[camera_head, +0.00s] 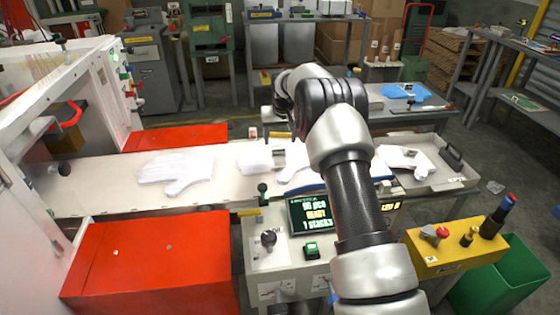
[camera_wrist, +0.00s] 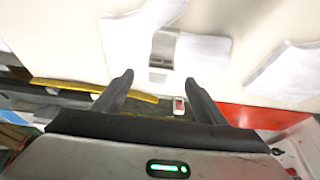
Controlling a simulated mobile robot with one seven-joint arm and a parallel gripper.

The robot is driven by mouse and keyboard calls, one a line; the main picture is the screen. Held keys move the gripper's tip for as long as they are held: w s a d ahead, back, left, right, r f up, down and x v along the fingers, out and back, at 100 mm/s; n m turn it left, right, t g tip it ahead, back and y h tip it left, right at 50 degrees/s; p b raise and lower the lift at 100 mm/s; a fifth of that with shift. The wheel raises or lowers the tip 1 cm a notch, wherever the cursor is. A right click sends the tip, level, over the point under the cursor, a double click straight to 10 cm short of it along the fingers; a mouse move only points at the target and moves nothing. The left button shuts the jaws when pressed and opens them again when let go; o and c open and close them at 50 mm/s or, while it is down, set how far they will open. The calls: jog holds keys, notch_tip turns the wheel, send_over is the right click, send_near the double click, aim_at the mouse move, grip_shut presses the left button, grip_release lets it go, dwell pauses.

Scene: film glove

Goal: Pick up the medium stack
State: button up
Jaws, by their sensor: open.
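White glove stacks lie flat on the pale belt (camera_head: 100,192). One stack (camera_head: 178,172) lies left, a small-looking one (camera_head: 257,160) sits in the middle beside a grey metal piece (camera_head: 279,157), and another (camera_head: 298,168) is partly hidden by my arm. In the wrist view the middle stack (camera_wrist: 203,58) is ahead of the fingers, with others at left (camera_wrist: 145,25) and right (camera_wrist: 287,72). Which is the medium stack I cannot tell. My gripper (camera_wrist: 158,88) is open and empty, its fingers apart from the stacks. My arm mostly hides it in the head view.
More white gloves (camera_head: 402,158) lie on a tray at right. A red box (camera_head: 150,270) stands front left, another red surface (camera_head: 175,137) behind the belt. A small display (camera_head: 311,214) and a yellow control box (camera_head: 455,245) stand in front. The belt's left part is clear.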

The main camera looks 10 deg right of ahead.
aim_at(275, 158)
jog(key=x, duration=0.7)
jog(key=shift+w+a+f+b, duration=0.1)
jog(key=shift+w+f+b, duration=0.1)
jog(key=shift+f+b, duration=0.2)
jog(key=c, duration=1.4)
jog(key=shift+r, duration=0.1)
jog(key=shift+c, duration=0.5)
jog(key=shift+r, duration=0.1)
